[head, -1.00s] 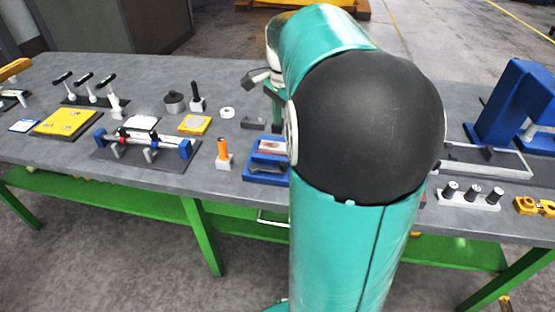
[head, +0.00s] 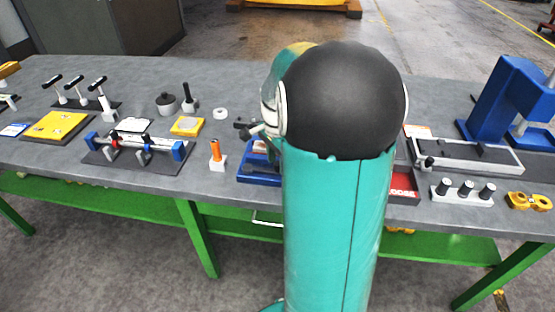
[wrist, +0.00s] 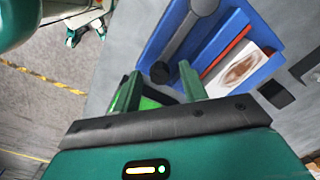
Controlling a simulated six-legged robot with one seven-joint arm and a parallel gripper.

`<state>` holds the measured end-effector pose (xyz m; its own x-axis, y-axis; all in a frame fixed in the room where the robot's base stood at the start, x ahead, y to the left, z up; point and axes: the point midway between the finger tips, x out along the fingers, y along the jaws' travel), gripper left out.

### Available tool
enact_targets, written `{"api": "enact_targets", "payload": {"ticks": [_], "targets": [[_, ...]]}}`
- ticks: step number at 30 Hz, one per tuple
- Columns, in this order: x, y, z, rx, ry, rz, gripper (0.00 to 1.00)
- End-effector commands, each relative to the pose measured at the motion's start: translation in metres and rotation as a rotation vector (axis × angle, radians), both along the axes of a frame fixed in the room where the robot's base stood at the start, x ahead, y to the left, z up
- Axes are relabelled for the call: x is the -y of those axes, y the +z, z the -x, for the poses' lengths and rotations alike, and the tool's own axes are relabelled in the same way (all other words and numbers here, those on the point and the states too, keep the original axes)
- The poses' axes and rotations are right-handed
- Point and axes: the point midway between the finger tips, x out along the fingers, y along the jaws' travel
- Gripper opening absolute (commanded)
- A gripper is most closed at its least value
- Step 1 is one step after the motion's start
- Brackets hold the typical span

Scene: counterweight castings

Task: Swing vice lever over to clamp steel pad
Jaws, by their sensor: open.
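A blue fixture (wrist: 225,45) lies below my gripper in the wrist view. A grey lever (wrist: 184,45) lies along it, ending in a black knob (wrist: 160,72). Beside it are a red strip (wrist: 228,50) and a white pad with a brown mark (wrist: 240,72). I cannot tell whether this pad is the steel pad. My gripper (wrist: 159,76) is open and empty. The knob shows between its fingertips, but I cannot tell the height gap. In the head view the blue fixture (head: 258,178) is partly hidden by my arm, and my gripper is hidden.
A grey vice-like device (head: 468,155) lies right of my arm, near a red tray (head: 404,187), a rack with black-topped pegs (head: 462,192) and a blue frame (head: 500,95). An orange-handled part (head: 216,155) stands left. The grey bench (head: 225,85) has clear room at the back.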

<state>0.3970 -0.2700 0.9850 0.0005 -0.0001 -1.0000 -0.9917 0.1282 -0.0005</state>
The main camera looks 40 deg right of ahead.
Motion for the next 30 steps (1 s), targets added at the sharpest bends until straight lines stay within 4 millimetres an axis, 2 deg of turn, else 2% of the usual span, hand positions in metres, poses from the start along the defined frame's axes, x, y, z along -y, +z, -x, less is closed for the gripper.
{"api": "enact_targets", "payload": {"ticks": [4,5,11,22,30], "targets": [[0.000,0.000,0.000,0.000,0.000,0.000,0.43],[0.000,0.000,0.000,0.000,0.000,0.000,0.39],[0.000,0.000,0.000,0.000,0.000,0.000,0.00],[-0.002,0.001,0.000,0.000,-0.007,0.000,0.00],[-0.010,0.001,-0.002,0.001,-0.045,0.000,0.00]]}}
